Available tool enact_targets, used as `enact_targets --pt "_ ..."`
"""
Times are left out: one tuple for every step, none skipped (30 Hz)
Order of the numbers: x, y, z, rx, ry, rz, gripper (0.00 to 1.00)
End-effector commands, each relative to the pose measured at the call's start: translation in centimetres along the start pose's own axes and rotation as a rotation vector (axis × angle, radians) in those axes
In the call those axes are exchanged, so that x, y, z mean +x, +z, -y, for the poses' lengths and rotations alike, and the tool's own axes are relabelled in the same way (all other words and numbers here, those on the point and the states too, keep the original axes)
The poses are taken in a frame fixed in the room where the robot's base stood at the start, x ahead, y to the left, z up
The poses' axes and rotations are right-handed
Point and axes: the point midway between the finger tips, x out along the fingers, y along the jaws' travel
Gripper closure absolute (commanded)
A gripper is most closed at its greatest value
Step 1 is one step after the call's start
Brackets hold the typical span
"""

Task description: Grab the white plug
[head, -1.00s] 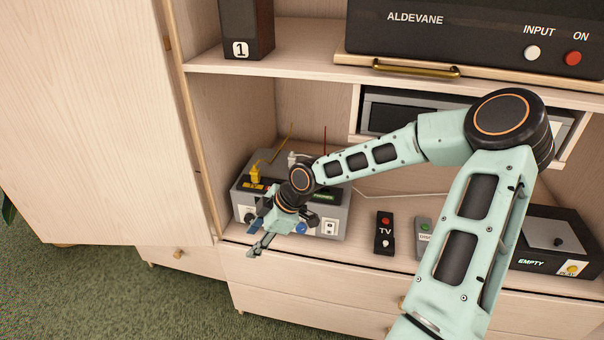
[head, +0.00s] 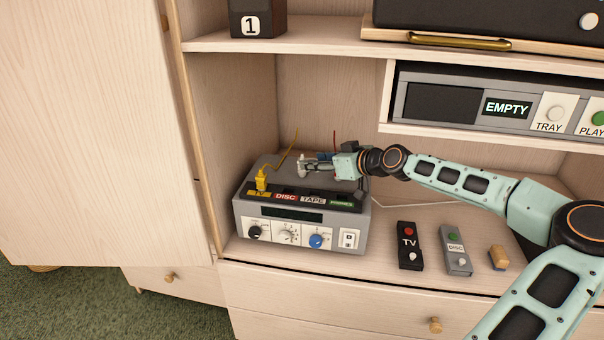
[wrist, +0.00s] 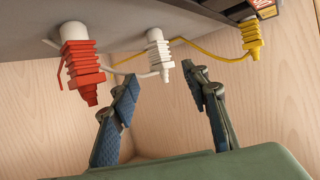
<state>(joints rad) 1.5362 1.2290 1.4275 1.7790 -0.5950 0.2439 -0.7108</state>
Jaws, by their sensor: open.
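In the wrist view the white plug (wrist: 158,50) is ribbed and sits between the red and yellow plugs, on a white socket. My gripper (head: 318,162) is over the top of the box, reaching in from the right at the plug's height. In the wrist view its two fingers (wrist: 161,78) are spread, with the white plug just beyond and between the tips. No contact is visible.
A yellow plug (head: 261,179) with a yellow cable stands left of the white plug. A red plug (wrist: 80,62) is close on the other side. A shelf (head: 325,42) is above. A TV remote (head: 409,246) and a DISC remote (head: 455,250) lie to the right.

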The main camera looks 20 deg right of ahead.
Motion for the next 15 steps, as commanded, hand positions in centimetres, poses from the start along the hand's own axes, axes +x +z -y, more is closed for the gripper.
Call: enact_targets --pt "0.6 0.1 0.1 -0.002 -0.001 0.001 0.58" --pt "0.8 0.1 0.0 -0.002 -0.001 0.001 0.58" --pt "0.9 0.1 0.0 -0.002 0.000 0.001 0.58" --pt "1.1 0.1 0.0 -0.002 0.000 0.001 0.58" --pt "1.2 0.1 0.1 -0.002 -0.001 0.001 0.58" --pt "1.6 0.2 0.1 -0.002 -0.002 0.001 0.58" --pt "1.9 0.3 0.2 -0.002 -0.002 0.001 0.58" --pt "2.3 0.4 0.2 -0.002 -0.003 0.002 0.58" --pt "2.9 0.6 0.3 -0.002 -0.003 0.002 0.58" --pt "3.4 0.7 0.3 -0.002 -0.003 0.001 0.58" --pt "3.9 0.8 0.4 -0.002 -0.003 0.002 0.58" --pt "4.5 0.9 0.4 -0.003 -0.003 0.002 0.58" --pt "4.9 0.8 0.3 -0.003 -0.001 0.001 0.58" --pt "5.2 0.7 0.3 -0.002 -0.001 0.001 0.58" --pt "5.6 0.7 0.4 -0.002 -0.002 0.001 0.58"
